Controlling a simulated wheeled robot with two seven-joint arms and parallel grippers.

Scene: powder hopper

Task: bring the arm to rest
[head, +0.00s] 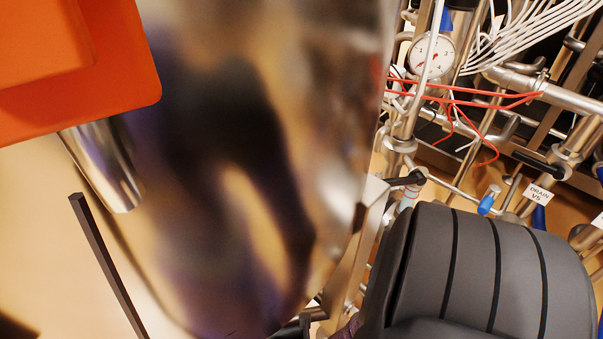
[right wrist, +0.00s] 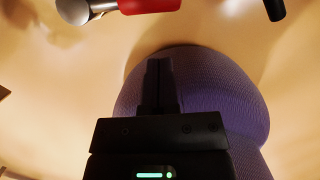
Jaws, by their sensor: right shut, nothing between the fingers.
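My right gripper (right wrist: 158,68) shows in the right wrist view. Its two black fingers are together, with nothing between them. A rounded purple woven surface lies behind the fingers; I cannot tell whether they touch it. In the head view a large dark grey ribbed part, which looks like my right arm, fills the lower right. The right gripper itself is not visible in the head view. My left gripper is in neither view.
A large shiny metal hopper (head: 225,190) fills the middle of the head view, close by. An orange box (head: 70,60) is at upper left. A gauge (head: 432,56), pipes, wires and a drain label (head: 538,194) crowd the right. A red part (right wrist: 150,5) tops the wrist view.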

